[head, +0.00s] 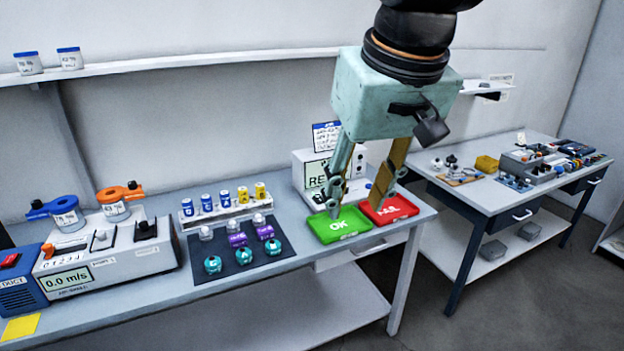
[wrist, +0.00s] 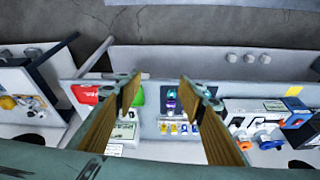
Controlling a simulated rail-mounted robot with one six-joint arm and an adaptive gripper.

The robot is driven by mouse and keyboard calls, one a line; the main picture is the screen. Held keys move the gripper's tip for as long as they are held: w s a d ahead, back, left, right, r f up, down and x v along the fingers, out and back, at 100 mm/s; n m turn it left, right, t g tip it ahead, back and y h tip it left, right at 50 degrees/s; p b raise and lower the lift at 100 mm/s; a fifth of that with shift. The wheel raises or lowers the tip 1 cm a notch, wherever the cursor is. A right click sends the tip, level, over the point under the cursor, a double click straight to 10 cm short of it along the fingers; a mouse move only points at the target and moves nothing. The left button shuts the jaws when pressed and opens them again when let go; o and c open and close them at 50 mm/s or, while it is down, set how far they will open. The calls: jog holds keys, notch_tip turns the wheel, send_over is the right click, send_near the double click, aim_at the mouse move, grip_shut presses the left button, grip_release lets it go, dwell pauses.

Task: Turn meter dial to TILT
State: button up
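A white meter box (head: 300,160) stands at the back of the near bench, with a greenish display (head: 317,174) whose text begins "RE". My gripper hangs in front of it and hides much of its face, so the dial and its setting cannot be made out. The meter's display also shows in the wrist view (wrist: 124,130), beside the left finger. My gripper (head: 356,203) is open and empty, above the green and red trays. Both fingers show apart in the wrist view (wrist: 160,88).
A green OK tray (head: 340,226) and a red tray (head: 389,209) lie below my gripper. A dark mat (head: 225,262) with small sensors and a vial rack (head: 190,220) are left of them. A 0.0 m/s device (head: 110,265) stands farther left. A second bench (head: 490,196) is right.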

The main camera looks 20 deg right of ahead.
jog(key=w+d+f+p, duration=0.15)
jog(key=w+d, duration=0.25)
jog(key=w, duration=0.7)
jog(key=w+d+f+m+p, duration=0.1)
jog(key=w+d+p, duration=0.15)
jog(key=w, duration=0.85)
jog(key=w+d+f+p, duration=0.1)
jog(key=w+d, duration=0.3)
jog(key=w, duration=0.8)
jog(key=w+d+f+p, duration=0.2)
jog(key=w+d+f, duration=0.6)
jog(key=w+f, duration=0.2)
jog(key=w+d+f+m+h+p, duration=0.1)
jog(key=w+d+f+p, duration=0.2)
jog(key=w+d+f, duration=0.5)
jog(key=w+f, duration=0.2)
jog(key=w, duration=0.2)
jog(key=shift+w+f, duration=0.15)
jog(key=shift+w, duration=0.05)
jog(key=shift+f, duration=0.2)
jog(key=shift+w+x, duration=0.15)
jog(key=shift+x, duration=3.2)
jog(key=shift+w+x, duration=0.1)
jog(key=shift+x, duration=3.25)
jog(key=shift+c, duration=0.3)
